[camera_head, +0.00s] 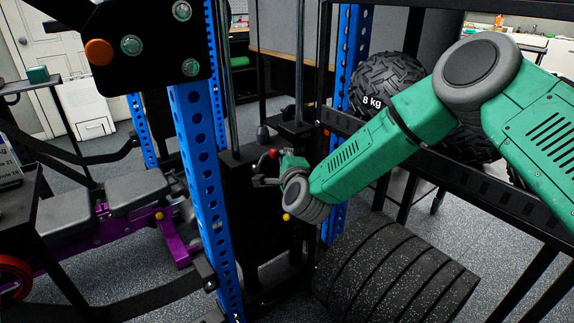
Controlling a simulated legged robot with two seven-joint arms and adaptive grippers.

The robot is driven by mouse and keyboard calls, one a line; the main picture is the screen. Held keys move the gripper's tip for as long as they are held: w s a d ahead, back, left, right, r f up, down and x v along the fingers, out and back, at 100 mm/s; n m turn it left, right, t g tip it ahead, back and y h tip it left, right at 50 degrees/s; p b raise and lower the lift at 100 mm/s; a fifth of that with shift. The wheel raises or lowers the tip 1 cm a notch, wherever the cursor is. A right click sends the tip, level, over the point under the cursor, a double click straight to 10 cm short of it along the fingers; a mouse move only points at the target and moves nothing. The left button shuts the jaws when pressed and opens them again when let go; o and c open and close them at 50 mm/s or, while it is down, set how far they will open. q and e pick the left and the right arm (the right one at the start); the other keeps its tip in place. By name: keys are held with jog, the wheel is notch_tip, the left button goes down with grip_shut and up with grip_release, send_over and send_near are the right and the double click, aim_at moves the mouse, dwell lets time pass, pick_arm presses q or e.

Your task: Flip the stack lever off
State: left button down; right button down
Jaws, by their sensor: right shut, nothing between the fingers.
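The black weight stack (238,185) stands between the blue uprights in the middle of the head view. A small red knob (273,153), which looks like the end of the stack lever, shows at its upper part. The lever's shaft is mostly hidden by my right gripper, so its angle is unclear. My right gripper (262,181) is shut with nothing held. It is just below the red knob, close to the stack's front; I cannot tell whether it touches the lever. My green right arm comes in from the right. My left gripper is not in view.
A blue perforated upright (203,170) stands close left of the gripper. A black rack shelf (470,190) with an 8 kg ball (385,88) is at right, under my arm. A purple bench (130,225) is at left.

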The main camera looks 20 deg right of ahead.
aim_at(270, 154)
jog(key=a+n, duration=0.1)
jog(key=r+n+t, duration=0.1)
jog(key=shift+s+a+r+n, duration=0.15)
jog(key=shift+s+a+n, duration=0.15)
jog(key=shift+s+a, duration=0.1)
jog(key=shift+a+r+n+t+b, duration=0.2)
jog(key=shift+a+n+t+b, duration=0.15)
jog(key=shift+a+n, duration=0.35)
jog(key=n, duration=0.2)
jog(key=a+n+t, duration=0.1)
jog(key=shift+s+r, duration=0.25)
jog(key=shift+s, duration=0.05)
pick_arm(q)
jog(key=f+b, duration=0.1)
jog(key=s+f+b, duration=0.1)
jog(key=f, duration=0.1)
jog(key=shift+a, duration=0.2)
pick_arm(e)
jog(key=a+n+y, duration=0.1)
jog(key=n, duration=0.2)
jog(key=s+a+n+t+y, duration=0.1)
jog(key=a+n, duration=0.1)
jog(key=a+n+t+y, duration=0.1)
jog(key=n, duration=0.2)
jog(key=shift+s+a+f+n+y, duration=0.3)
jog(key=shift+s+f+y, duration=0.05)
jog(key=shift+y, duration=0.05)
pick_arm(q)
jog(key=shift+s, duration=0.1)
